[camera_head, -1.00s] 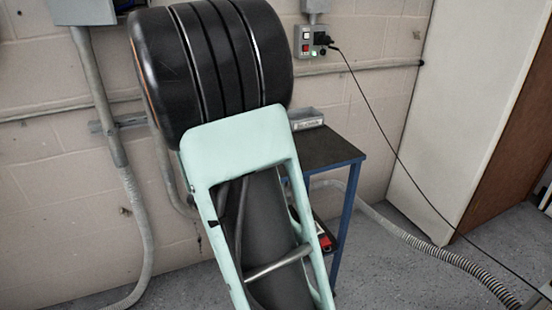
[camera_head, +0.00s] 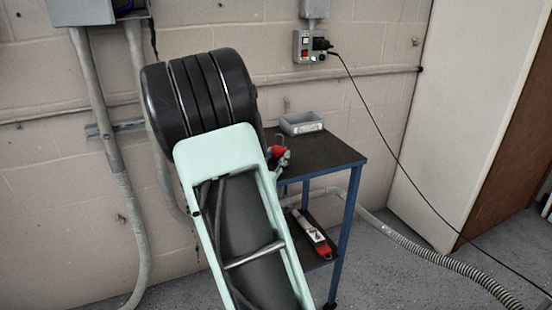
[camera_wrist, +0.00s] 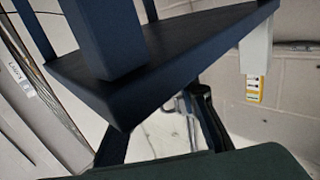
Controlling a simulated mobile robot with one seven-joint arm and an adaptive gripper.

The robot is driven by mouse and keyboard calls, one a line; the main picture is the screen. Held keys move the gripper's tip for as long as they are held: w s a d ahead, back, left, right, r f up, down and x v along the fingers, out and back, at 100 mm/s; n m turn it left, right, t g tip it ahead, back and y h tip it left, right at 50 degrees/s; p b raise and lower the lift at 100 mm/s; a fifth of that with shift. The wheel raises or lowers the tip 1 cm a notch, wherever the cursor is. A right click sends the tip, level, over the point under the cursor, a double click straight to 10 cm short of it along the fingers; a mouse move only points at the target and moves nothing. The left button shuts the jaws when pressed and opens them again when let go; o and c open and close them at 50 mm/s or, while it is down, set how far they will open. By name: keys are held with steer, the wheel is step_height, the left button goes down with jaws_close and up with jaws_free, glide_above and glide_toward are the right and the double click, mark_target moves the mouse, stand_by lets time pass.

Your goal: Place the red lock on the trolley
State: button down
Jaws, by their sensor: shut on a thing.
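The red lock (camera_head: 277,152) shows as a small red piece just right of my arm in the head view. My gripper (camera_head: 283,160) is shut on it, and my arm hides part of both. They are beside the left end of the trolley's dark top; I cannot tell whether they touch it. The trolley (camera_head: 333,152) has a black top, blue legs and a lower shelf. The wrist view shows dark surfaces and a blue leg of the trolley (camera_wrist: 105,35) close by, with part of my gripper (camera_wrist: 200,112) below; no red shows there.
A grey open bin (camera_head: 301,123) sits at the back of the trolley's top. A grey-and-red device (camera_head: 312,234) lies on the lower shelf. The front and right of the top are clear. A wall socket box (camera_head: 311,47) with a black cable is behind.

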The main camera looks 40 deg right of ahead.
steer(key=shift+f, duration=0.2)
steer(key=c, duration=1.5)
jaws_free()
steer(key=shift+r, duration=0.15)
steer(key=shift+r, duration=0.25)
steer(key=p+v, duration=0.1)
steer(key=v, duration=1.1)
steer(key=shift+f+p, duration=0.2)
steer(key=shift+p, duration=0.1)
